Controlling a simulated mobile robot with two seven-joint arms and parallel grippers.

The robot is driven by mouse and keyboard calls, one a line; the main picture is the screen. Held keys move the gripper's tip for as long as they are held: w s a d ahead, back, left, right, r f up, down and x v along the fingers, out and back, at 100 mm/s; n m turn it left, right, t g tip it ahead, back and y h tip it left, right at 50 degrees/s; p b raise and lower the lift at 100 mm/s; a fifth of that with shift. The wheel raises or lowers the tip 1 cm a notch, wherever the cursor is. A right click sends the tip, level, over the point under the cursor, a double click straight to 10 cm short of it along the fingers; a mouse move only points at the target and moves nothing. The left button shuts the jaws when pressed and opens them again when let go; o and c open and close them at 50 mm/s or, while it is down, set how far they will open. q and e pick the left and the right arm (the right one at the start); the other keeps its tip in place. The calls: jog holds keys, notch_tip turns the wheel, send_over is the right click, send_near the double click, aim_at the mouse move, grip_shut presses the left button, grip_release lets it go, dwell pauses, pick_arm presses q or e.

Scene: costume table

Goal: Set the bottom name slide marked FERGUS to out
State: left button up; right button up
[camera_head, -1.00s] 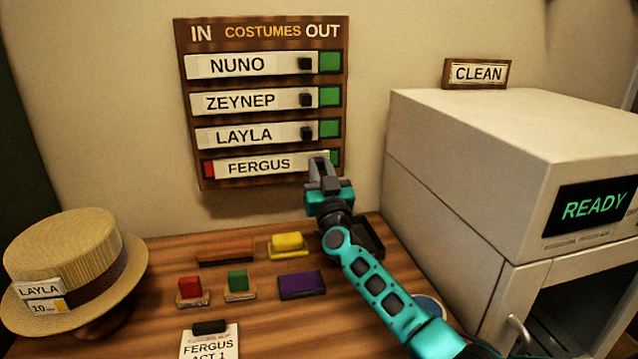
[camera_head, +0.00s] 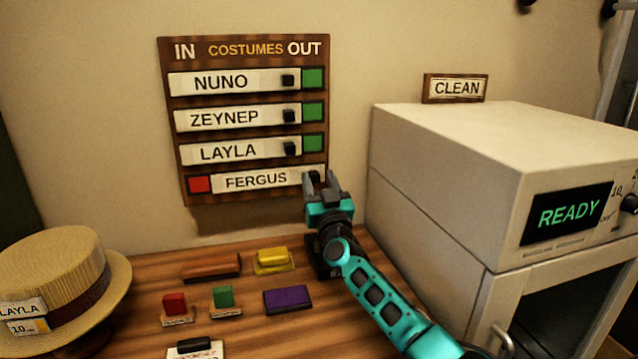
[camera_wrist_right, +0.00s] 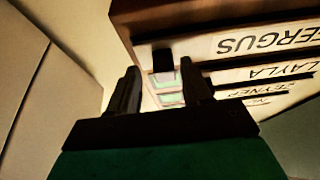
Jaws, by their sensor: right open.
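The FERGUS slide (camera_head: 256,180) is the lowest row of the brown costumes board (camera_head: 165,120). It stands at the right, OUT side. A full red square (camera_head: 200,184) shows at its left, and no green shows at its right end. My right gripper (camera_head: 320,181) is open at the slide's right end and partly hides it. In the right wrist view, the slide's black knob (camera_wrist_right: 163,60) shows between and just beyond the open fingertips (camera_wrist_right: 161,77); I cannot tell whether they touch. My left gripper is not in view.
The NUNO (camera_head: 222,83), ZEYNEP (camera_head: 225,118) and LAYLA (camera_head: 228,151) slides sit left with green at their right. A white cabinet (camera_head: 440,180) stands close right of my arm. Coloured blocks and a straw hat (camera_head: 50,265) are on the table (camera_head: 240,325).

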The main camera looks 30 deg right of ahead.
jog(key=p+v, duration=0.1)
jog(key=v, duration=1.2)
jog(key=shift+f, duration=0.15)
dwell(0.3)
